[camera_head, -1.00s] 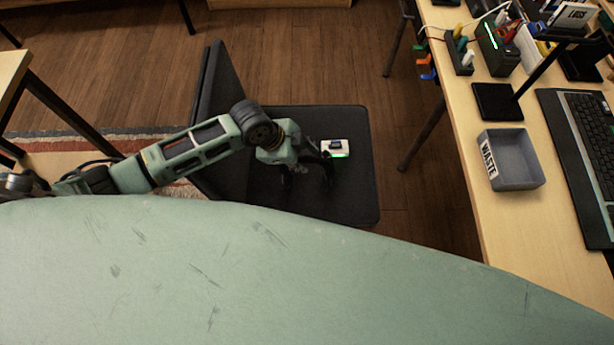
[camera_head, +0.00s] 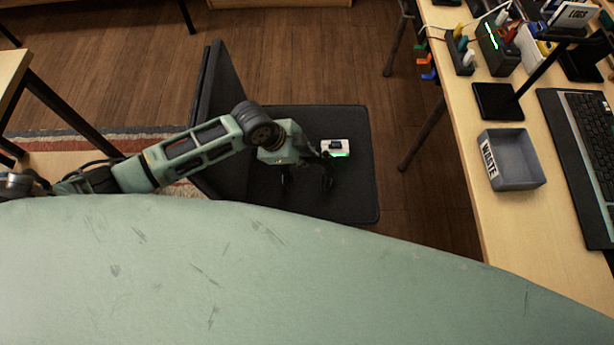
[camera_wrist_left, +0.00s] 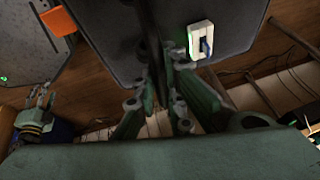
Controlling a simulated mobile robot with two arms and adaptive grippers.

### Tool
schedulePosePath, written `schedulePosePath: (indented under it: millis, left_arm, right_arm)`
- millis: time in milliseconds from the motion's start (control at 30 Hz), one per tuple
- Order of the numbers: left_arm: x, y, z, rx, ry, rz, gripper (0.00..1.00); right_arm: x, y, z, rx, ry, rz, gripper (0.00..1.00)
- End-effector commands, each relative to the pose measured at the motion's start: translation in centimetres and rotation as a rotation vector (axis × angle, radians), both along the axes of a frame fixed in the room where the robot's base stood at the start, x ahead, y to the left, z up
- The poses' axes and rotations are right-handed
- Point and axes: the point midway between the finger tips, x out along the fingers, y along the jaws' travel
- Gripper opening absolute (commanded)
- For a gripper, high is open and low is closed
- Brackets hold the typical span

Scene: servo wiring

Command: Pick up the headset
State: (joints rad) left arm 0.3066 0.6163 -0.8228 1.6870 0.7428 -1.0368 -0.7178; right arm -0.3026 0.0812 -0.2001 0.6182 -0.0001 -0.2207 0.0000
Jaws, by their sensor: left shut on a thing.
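The headset (camera_head: 327,181) is a dark thing that barely stands out against the black chair seat. Its dark parts show below my left gripper (camera_head: 312,160) in the head view. In the left wrist view a dark band, seemingly the headset (camera_wrist_left: 149,35), runs between the fingers of my left gripper (camera_wrist_left: 164,62), which is shut on it. Whether the headset touches the seat I cannot tell. What seems to be my right gripper (camera_wrist_left: 41,98) shows small at the left of the left wrist view; its finger opening is unclear.
The black chair (camera_head: 355,195) has its backrest (camera_head: 222,85) close beside my left forearm. A white device (camera_head: 335,148) with a green light lies on the seat near the gripper. A desk (camera_head: 505,225) with a grey waste tray (camera_head: 517,180) and keyboard (camera_head: 590,135) stands at right.

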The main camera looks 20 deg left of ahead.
Motion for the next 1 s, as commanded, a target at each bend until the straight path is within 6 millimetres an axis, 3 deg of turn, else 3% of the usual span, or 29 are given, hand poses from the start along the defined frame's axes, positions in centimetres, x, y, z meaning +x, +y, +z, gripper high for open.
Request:
schedulePosePath:
  millis: [467, 733, 1000]
  left_arm:
    - [0.1, 0.0, 0.6, 0.000, -0.002, 0.000, 0.00]
    - [0.2, 0.0, 4.6, -0.001, -0.007, -0.002, 0.00]
    - [-2.6, -6.1, 8.0, -0.006, -0.003, -0.006, 0.00]
  right_arm:
    - [0.5, 0.0, 0.1, 0.001, -0.008, -0.001, 0.40]
    - [0.5, 0.0, 0.1, 0.001, -0.007, -0.001, 0.40]
    - [0.4, 0.1, 0.1, 0.001, -0.006, -0.001, 0.40]
